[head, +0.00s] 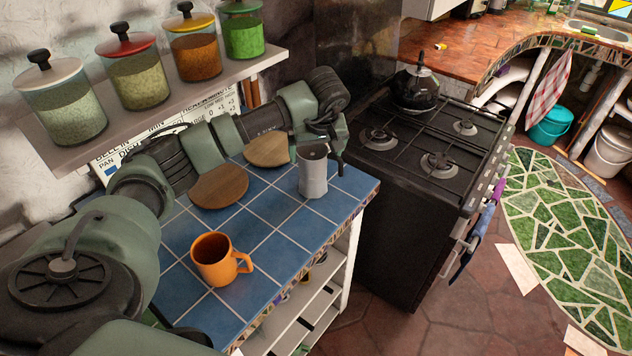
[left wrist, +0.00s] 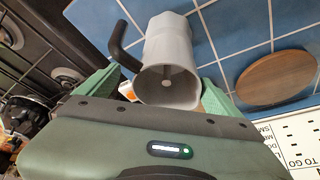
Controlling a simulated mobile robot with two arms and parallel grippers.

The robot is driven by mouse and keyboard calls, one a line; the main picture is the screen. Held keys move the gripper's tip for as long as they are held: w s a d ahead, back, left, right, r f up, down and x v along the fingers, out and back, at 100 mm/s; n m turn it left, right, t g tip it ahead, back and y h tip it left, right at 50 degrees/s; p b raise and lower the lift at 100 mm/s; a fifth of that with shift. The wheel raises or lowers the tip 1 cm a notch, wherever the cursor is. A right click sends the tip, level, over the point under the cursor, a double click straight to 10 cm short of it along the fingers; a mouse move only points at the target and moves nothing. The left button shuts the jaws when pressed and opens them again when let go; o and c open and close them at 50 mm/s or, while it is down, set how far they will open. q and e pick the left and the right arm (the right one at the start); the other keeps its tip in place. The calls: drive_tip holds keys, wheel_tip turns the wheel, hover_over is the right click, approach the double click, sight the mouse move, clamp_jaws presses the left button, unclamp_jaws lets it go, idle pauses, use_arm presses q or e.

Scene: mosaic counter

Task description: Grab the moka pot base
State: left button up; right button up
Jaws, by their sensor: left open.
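The grey faceted moka pot base (head: 313,177) stands upright on the blue tiled counter (head: 283,250), near its right end. In the left wrist view the pot (left wrist: 172,48) shows its open rim, a small post inside and a black handle on its left. My left gripper (head: 322,143) is at the pot's top. Its green fingers (left wrist: 160,90) are open, one on each side of the rim. I cannot tell whether they touch it. My right gripper is not in view.
Two round wooden boards (head: 219,187) (head: 267,151) lie behind and left of the pot. An orange mug (head: 211,262) stands nearer the front. A black stove (head: 420,150) with a kettle (head: 415,90) is to the right. Jars (head: 137,78) line a shelf above.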

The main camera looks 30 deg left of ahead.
use_arm(q)
drive_tip(key=c, duration=1.8)
clamp_jaws()
drive_tip(key=shift+r, duration=0.15)
